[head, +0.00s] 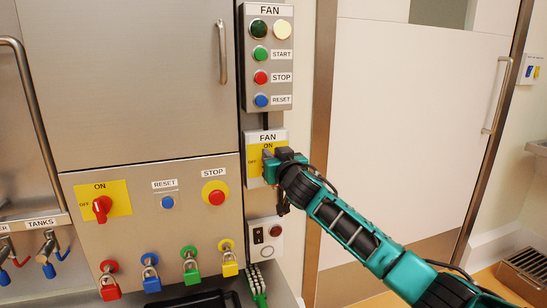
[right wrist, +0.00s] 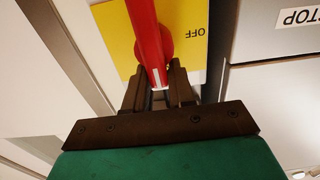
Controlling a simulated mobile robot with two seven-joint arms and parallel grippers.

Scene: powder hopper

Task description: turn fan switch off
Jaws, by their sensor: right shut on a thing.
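The fan switch is a box below the FAN button panel, with a yellow plate (head: 254,155) marked ON at the top and OFF at the left. My right gripper (head: 269,158) is at this plate and hides the switch's handle in the head view. In the right wrist view the red handle (right wrist: 146,40) stands in front of the yellow plate, with OFF upside down beside it. The fingers (right wrist: 159,98) of my right gripper are shut on the red handle. I cannot tell exactly which mark the handle points at. My left gripper is not in view.
Above is the FAN panel (head: 287,90) with START, STOP and RESET buttons. A similar red switch (head: 102,208) sits on the steel cabinet at the left, above several coloured padlocks. A small box (head: 265,252) is below the fan switch. A white door (head: 415,120) stands right.

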